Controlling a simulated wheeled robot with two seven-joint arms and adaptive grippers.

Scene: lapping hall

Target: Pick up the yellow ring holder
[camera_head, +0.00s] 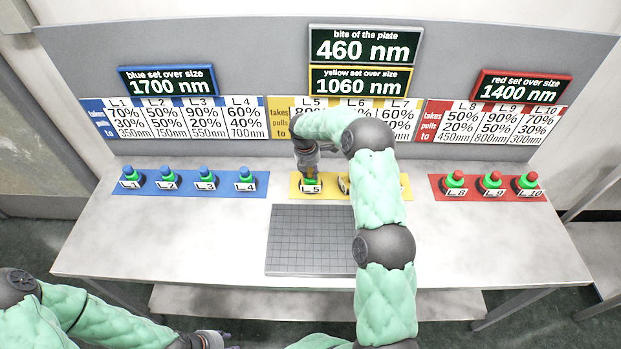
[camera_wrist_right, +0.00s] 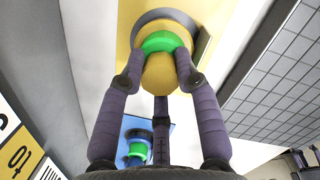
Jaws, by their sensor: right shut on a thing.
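The yellow ring holder labelled L5 (camera_head: 311,188) stands on the yellow mat (camera_head: 337,195) at the middle of the bench. In the right wrist view it shows as a yellow knob (camera_wrist_right: 167,73) with a green ring (camera_wrist_right: 163,42) over a dark round base. My right gripper (camera_head: 309,174) reaches down onto it from above, and its fingers are shut around the knob and ring. The holder appears to be still at its place on the mat. Other holders on this mat are mostly hidden behind my right arm. My left gripper (camera_head: 215,340) is at the bottom edge, away from the bench, partly cut off.
Blue holders stand on a blue mat (camera_head: 150,187) at left, red ones on a red mat (camera_head: 438,190) at right. A grey gridded plate (camera_head: 310,245) lies in front of the yellow mat. A panel with signs (camera_head: 365,45) rises behind. The bench's front left is clear.

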